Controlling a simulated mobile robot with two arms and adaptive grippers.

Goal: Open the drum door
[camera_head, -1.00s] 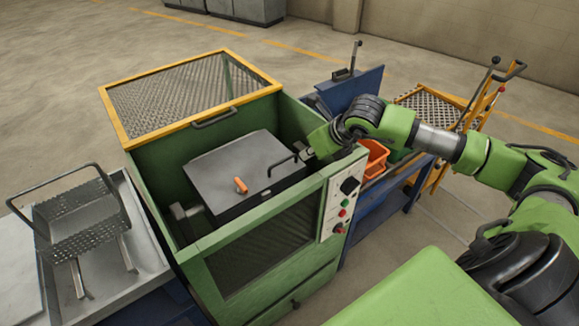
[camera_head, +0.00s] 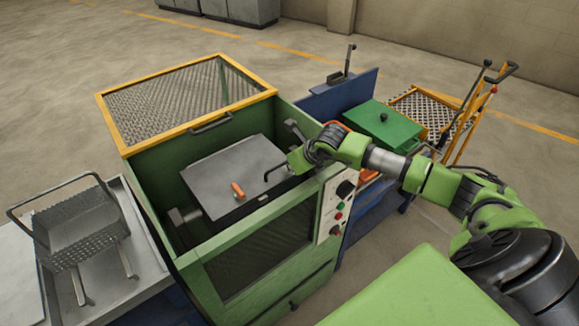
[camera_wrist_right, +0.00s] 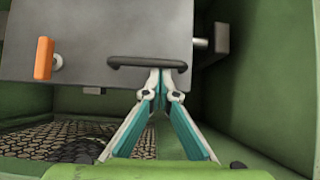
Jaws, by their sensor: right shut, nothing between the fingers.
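The drum door (camera_head: 225,165) is a flat grey panel on the drum inside the green machine. It lies closed and also fills the top of the right wrist view (camera_wrist_right: 90,25). It has a black bar handle (camera_wrist_right: 125,62) and an orange latch knob (camera_head: 238,189), which also shows in the wrist view (camera_wrist_right: 43,58). My right gripper (camera_head: 287,164) is at the handle, over the machine's right side. In the wrist view its fingertips (camera_wrist_right: 161,76) are together at the bar's lower edge. I cannot tell whether they touch it. My left gripper is out of view.
The machine's yellow-framed mesh lid (camera_head: 185,98) stands open behind the drum. The control panel (camera_head: 335,205) is on the right front. A perforated basket (camera_head: 80,230) sits on the left table. A green box (camera_head: 384,125) and a yellow cart (camera_head: 428,108) stand at the right.

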